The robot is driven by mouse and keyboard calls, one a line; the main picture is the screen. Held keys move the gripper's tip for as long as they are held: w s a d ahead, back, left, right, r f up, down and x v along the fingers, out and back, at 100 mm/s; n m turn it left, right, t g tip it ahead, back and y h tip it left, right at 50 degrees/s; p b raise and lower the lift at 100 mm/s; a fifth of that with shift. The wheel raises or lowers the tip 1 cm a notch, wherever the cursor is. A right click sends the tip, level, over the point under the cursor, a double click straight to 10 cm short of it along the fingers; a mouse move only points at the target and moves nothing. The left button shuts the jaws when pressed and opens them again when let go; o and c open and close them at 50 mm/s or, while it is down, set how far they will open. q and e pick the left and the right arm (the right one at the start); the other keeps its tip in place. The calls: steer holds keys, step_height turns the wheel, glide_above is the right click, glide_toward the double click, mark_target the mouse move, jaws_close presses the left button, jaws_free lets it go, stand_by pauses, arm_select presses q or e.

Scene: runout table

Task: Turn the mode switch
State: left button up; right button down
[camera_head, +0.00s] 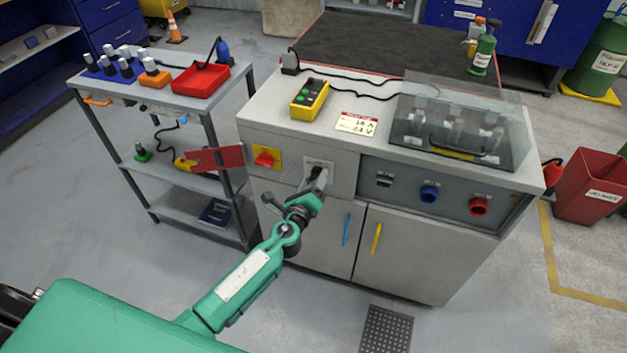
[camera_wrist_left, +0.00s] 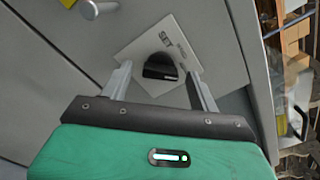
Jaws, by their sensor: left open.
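The mode switch (camera_wrist_left: 160,66) is a dark knob on a white plate marked SET, on the grey cabinet front. In the left wrist view it sits between the two fingers of my left gripper (camera_wrist_left: 158,82), which are spread apart on either side with gaps to the knob. In the head view my left gripper (camera_head: 318,180) is at the same plate (camera_head: 318,163), and its fingers partly cover the switch. Contact cannot be made out. The right gripper is not in view.
Left of the switch are a red rotary switch (camera_head: 265,158) on yellow and a red flap (camera_head: 216,159). To its right are a blue knob (camera_head: 429,193) and a red knob (camera_head: 478,206). Blue (camera_head: 346,229) and yellow (camera_head: 376,238) door handles lie below. A tool cart (camera_head: 205,105) stands left.

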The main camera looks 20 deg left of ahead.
arm_select(q)
steer(key=shift+w, duration=0.3)
steer(key=c, duration=1)
